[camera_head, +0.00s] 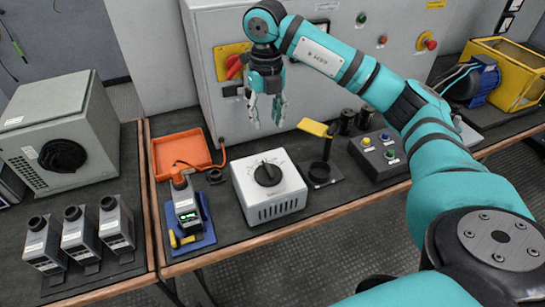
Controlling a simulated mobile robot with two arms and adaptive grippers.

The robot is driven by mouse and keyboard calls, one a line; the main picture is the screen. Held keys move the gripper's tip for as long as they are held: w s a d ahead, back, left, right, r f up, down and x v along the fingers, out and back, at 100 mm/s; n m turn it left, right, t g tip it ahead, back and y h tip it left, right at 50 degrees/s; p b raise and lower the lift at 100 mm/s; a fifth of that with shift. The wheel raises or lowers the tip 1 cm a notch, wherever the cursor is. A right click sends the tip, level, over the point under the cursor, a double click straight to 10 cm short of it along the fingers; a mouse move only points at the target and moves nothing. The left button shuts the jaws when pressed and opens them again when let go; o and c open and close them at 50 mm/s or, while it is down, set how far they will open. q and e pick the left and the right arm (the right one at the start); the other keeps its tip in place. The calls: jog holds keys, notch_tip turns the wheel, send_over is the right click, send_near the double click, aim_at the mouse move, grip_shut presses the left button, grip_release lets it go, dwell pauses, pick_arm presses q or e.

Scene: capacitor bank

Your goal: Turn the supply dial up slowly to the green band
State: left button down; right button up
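The supply dial is a black round knob (267,175) on the sloped top of a white vented box (270,208), which stands on the dark bench top. A printed scale shows faintly around the knob; I cannot make out a green band. My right gripper (267,116) hangs fingers-down above and behind the box, in front of the grey cabinet. Its fingers are apart with nothing between them, and it does not touch the knob. My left gripper is out of view.
An orange tray (181,153) and a meter with a green display (185,208) on a blue base stand left of the box. A small stand with a yellow top (315,127) and a button box (381,153) are to its right. The grey cabinet (212,95) rises behind.

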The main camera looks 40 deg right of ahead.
aim_at(269, 168)
notch_tip(269, 168, down, 17)
jog(key=shift+s+p, duration=0.1)
jog(key=shift+p, duration=1.1)
jog(key=shift+c, duration=0.2)
grip_shut()
